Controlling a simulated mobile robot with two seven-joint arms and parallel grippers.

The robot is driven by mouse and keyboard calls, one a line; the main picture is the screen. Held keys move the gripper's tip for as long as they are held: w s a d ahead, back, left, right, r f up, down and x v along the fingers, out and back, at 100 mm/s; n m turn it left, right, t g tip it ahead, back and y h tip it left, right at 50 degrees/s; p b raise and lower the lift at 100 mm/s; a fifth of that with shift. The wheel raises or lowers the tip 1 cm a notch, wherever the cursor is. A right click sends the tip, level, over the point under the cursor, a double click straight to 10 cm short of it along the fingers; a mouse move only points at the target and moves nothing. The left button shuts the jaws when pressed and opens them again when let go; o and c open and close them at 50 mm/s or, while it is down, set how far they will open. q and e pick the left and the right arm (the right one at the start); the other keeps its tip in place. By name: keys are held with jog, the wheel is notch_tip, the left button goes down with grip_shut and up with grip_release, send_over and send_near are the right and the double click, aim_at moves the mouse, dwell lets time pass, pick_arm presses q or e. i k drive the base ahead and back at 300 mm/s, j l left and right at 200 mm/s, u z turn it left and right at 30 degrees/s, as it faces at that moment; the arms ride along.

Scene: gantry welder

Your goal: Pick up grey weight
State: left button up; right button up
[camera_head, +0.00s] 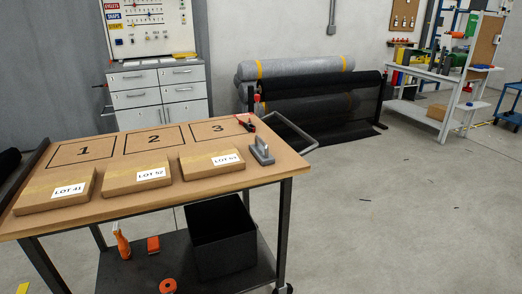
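The grey weight (262,151) stands on the right end of the wooden-topped table (262,178), near its right edge. It has a flat base with a raised handle-like part on top. It sits to the right of the box labelled LOT 43 and apart from it. Neither of my grippers shows in the head view.
Three flat cardboard boxes (137,174) lie in a row on the table, in front of outlined squares 1, 2 and 3. A red-handled tool (245,124) lies behind the weight. A black bin (222,238) stands on the lower shelf. Open floor (400,220) lies to the right.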

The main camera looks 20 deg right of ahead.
aim_at(260, 150)
jog(key=i+l, duration=0.15)
jog(key=l, duration=0.3)
jog(key=i+l, duration=0.1)
jog(key=l, duration=0.3)
jog(key=i+l, duration=0.15)
jog(key=l, duration=0.3)
jog(key=i+l, duration=0.1)
jog(key=l, duration=0.3)
jog(key=i+l+u, duration=0.1)
jog(key=l, duration=0.35)
jog(key=i+l, duration=0.15)
jog(key=l, duration=0.3)
jog(key=i+l, duration=0.1)
jog(key=l, duration=0.3)
